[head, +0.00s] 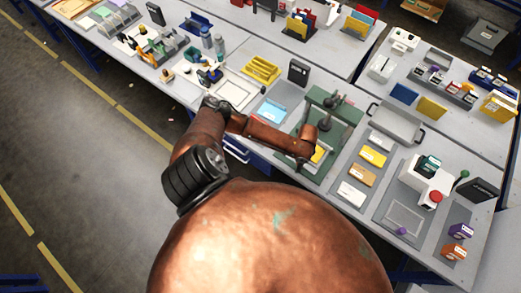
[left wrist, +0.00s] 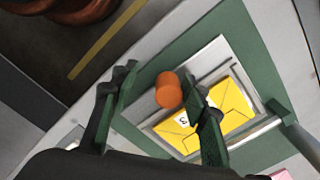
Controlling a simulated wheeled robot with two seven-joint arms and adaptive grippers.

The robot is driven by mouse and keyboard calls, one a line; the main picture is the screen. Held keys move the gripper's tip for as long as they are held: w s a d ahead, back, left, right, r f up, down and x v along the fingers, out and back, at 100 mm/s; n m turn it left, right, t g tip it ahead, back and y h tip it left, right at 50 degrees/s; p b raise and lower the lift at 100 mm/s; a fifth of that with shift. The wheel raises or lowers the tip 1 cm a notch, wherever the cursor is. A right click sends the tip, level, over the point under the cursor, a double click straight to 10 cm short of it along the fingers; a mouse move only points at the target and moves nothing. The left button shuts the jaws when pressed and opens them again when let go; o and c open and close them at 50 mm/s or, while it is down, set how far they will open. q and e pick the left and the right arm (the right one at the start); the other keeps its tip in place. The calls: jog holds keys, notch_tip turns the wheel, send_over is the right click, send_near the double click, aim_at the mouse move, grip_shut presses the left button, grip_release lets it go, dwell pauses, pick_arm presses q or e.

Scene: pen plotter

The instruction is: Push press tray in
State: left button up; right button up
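The press (head: 340,118) is a green-framed device with a dark lever knob, near the front edge of the table in the head view. Its grey tray (left wrist: 224,48) shows in the left wrist view over a green base, holding a yellow envelope (left wrist: 234,107). An orange ball knob (left wrist: 168,90) stands at the tray's near side. My left gripper (left wrist: 160,72) has its two green fingers apart on either side of the knob. The right finger is close to the knob and a gap shows on the left. In the head view my arm hides this gripper. My right gripper is not in view.
Right of the press lie a grey plate (head: 394,123) with a handle and a mat with several coloured cards (head: 372,156). The floor (head: 70,170) at left is clear.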

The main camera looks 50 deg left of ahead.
pick_arm(q)
notch_tip(320, 180, up, 7)
jog(key=s+d+f+n+t+h+b, duration=0.1)
jog(key=s+d+f+t+h, duration=0.15)
jog(key=d, duration=0.65)
jog(key=s+a+f+n+t+y+b, duration=0.1)
jog(key=s+a+f+n+b, duration=0.1)
jog(key=s+a+f+n, duration=0.45)
jog(key=s+a+f+b, duration=0.2)
jog(key=s+a+f, duration=0.1)
jog(key=f, duration=0.8)
jog(key=s+a+f+y+b, duration=0.1)
jog(key=s+a+f, duration=0.2)
jog(key=f, duration=0.7)
jog(key=shift+a+f+b, duration=0.35)
jog(key=shift+a+f, duration=0.05)
jog(key=shift+a, duration=0.15)
jog(key=shift+s+m+g, duration=0.15)
jog(key=shift+m+g, duration=0.1)
